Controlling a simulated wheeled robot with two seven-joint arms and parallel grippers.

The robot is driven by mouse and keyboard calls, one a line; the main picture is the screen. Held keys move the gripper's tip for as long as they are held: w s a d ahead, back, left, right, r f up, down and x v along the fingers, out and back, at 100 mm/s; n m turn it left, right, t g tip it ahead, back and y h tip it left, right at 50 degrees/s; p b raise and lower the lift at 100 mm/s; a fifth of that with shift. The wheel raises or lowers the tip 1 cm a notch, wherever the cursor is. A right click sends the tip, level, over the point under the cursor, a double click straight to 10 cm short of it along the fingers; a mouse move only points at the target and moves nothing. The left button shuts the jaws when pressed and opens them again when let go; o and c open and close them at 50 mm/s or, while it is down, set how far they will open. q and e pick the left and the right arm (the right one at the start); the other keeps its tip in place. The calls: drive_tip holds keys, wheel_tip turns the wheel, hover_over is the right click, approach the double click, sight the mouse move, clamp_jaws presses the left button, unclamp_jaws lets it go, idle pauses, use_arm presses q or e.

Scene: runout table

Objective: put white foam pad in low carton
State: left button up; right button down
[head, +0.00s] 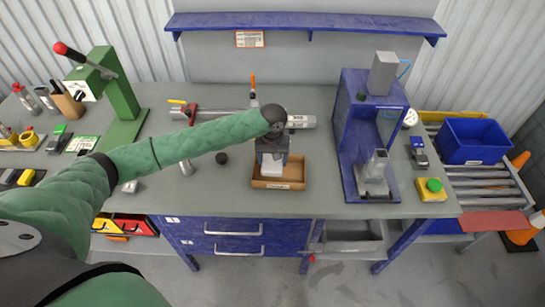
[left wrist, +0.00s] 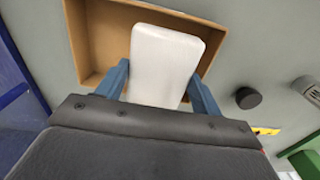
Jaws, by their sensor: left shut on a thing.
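The white foam pad (left wrist: 164,62) is gripped between the two blue-grey fingers of my left gripper (left wrist: 160,88) in the left wrist view. In the head view the pad (head: 272,168) shows below my left gripper (head: 272,158), over the low carton (head: 280,184). The low carton is an open brown tray on the table; it also shows in the left wrist view (left wrist: 91,40), behind the pad. The pad appears within the carton's outline; I cannot tell whether it touches the floor of the carton. My right gripper is not in view.
A blue press frame (head: 352,130) stands right of the carton on the grey table (head: 310,195). A small black knob (head: 221,158) and a metal cylinder (head: 186,168) stand to the left. A green arbor press (head: 115,85) is farther left. A blue bin (head: 470,140) sits at the right.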

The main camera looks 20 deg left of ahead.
use_arm(q)
drive_tip(key=o, duration=1)
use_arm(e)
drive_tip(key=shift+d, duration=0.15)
use_arm(q)
drive_tip(key=shift+r, duration=0.1)
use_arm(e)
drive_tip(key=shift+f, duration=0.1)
use_arm(q)
drive_tip(key=shift+r+b, duration=0.25)
drive_tip(key=shift+b, duration=0.05)
wheel_tip(320, 180, up, 6)
drive_tip(key=b, duration=0.3)
drive_tip(key=shift+f, duration=0.1)
drive_tip(key=shift+r, duration=0.7)
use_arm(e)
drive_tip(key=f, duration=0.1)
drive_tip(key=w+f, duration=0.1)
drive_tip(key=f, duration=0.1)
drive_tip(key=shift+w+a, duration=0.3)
